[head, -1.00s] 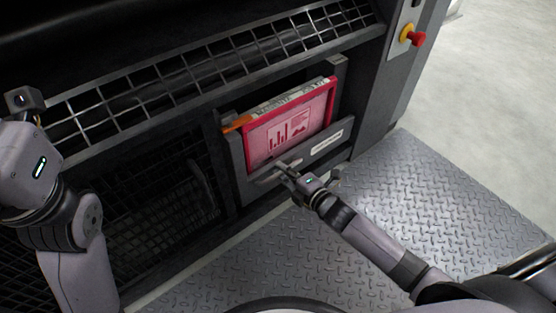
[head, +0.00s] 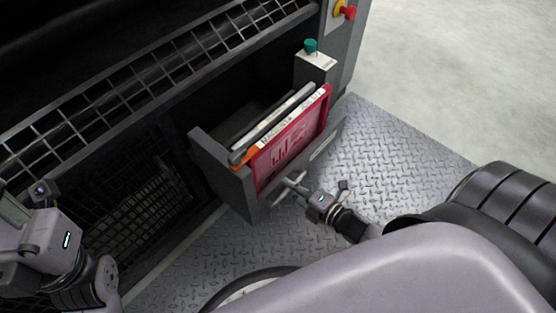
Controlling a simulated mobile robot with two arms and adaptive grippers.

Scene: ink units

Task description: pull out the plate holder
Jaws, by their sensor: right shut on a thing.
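The plate holder (head: 228,180) is a grey drawer-like box standing well out of the dark opening in the machine's front. A red-framed plate (head: 296,137) and several pale and grey plates stand upright in it, with an orange piece at their left end. My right gripper (head: 297,186) is shut on the handle at the holder's front; the fingers partly hide the handle. My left gripper (head: 38,215) is at the lower left, away from the holder; its fingers are not clear.
A post with a green knob (head: 310,46) stands behind the holder's right end. A red knob (head: 347,12) is on the machine's upper right. A wire-mesh panel (head: 125,210) lies left of the holder. The diamond-plate floor (head: 385,150) on the right is clear.

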